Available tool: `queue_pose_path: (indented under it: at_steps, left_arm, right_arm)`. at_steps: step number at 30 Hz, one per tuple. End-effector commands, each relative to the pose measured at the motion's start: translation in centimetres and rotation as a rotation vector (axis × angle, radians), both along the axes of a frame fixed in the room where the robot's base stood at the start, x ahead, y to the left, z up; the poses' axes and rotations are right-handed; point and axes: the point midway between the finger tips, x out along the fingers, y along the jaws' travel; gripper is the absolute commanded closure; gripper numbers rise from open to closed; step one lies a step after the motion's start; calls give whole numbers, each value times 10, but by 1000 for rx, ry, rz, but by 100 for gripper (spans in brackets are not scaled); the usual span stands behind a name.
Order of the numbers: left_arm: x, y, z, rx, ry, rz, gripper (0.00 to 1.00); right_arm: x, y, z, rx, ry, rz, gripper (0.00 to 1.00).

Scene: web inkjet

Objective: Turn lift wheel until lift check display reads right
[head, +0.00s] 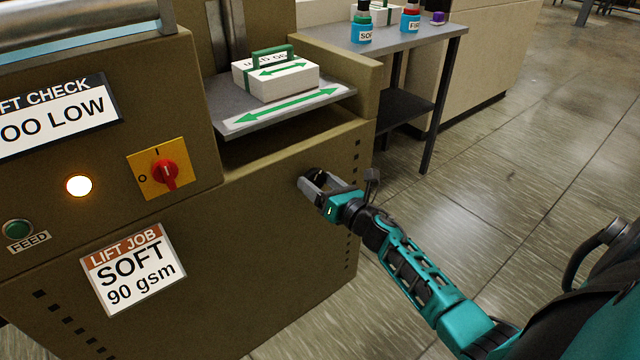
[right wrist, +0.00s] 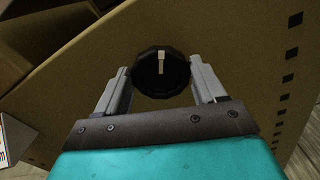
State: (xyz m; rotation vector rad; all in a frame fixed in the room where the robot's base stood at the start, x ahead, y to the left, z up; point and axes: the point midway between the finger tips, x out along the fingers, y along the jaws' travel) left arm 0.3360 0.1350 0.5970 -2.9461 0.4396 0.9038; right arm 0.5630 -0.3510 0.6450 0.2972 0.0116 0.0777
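The lift wheel (right wrist: 160,75) is a dark ribbed knob with a pale mark pointing up in the right wrist view. In the head view it shows as a small dark shape (head: 317,173) on the tan machine front, partly hidden by my right gripper (head: 318,187). The two fingers of this gripper (right wrist: 160,84) stand on either side of the wheel, very close to its rim. I cannot tell whether they press on it. The lift check display (head: 52,122) reads "TOO LOW", its left edge cut off. My left gripper is not in view.
A job card (head: 130,270) reads "LIFT JOB SOFT 90 gsm". A red rotary switch (head: 165,174), a lit lamp (head: 78,186) and a green feed button (head: 18,229) are left. A white block (head: 275,77) sits on the grey shelf (head: 232,124). Floor is open at right.

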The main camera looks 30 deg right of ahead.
Motion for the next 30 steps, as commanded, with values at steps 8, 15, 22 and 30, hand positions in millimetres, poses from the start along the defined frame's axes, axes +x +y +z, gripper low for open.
queue_pose_path:
  at_steps: [8,15,22,30]
  left_arm:
    - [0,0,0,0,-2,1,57]
    - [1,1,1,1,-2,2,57]
    - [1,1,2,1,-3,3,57]
    - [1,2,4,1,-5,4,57]
  right_arm:
    - [0,0,0,0,0,0,58]
    - [0,0,0,14,1,0,61]
    - [0,0,0,103,9,0,61]
    - [0,-2,0,319,26,0,61]
